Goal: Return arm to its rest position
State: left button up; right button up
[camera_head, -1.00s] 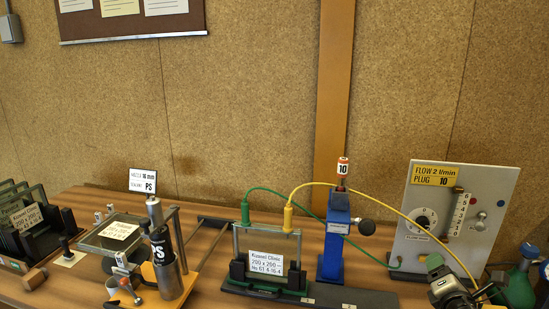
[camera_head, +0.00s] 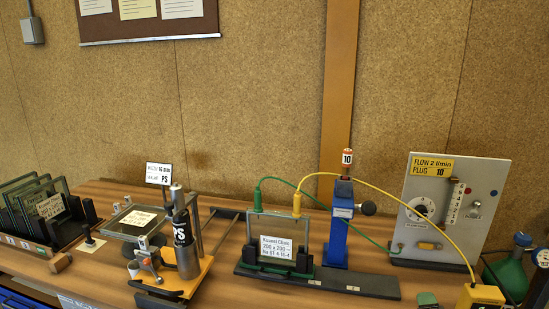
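Neither my left nor my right gripper shows in the head view now. No arm of mine can be made out. The glass frame (camera_head: 277,248) labelled Kuswel Clinic stands upright in its black holder on the dark base (camera_head: 350,282). A blue post (camera_head: 335,238) with a small plug marked 10 (camera_head: 347,157) stands behind the base.
At the left are a rack of glass frames (camera_head: 47,207), a tilting stand with a flat glass pane (camera_head: 133,221), and a PS cartridge (camera_head: 183,238). A yellow box (camera_head: 480,297) and green bottle (camera_head: 509,272) crowd the right. The wooden table (camera_head: 215,285) has bare patches in front.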

jog(key=s+a+f+m+g+y, duration=0.25)
jog(key=s+a+m+g, duration=0.2)
jog(key=s, duration=0.55)
jog(key=s+a+f+m+g+y, duration=0.1)
jog(key=s+a+f+m+g, duration=0.2)
jog(key=s+a+m, duration=0.45)
jog(key=s+a+f+m+g+y, duration=0.1)
jog(key=s+a+f+m+g, duration=0.2)
jog(key=s, duration=0.9)
notch_tip(320, 180, down, 25)
jog(key=d+m+g, duration=0.1)
jog(key=g, duration=0.1)
jog(key=s+d+f+g, duration=0.1)
jog(key=s+d+f, duration=0.2)
jog(key=s+f, duration=1.4)
jog(key=shift+f, duration=0.2)
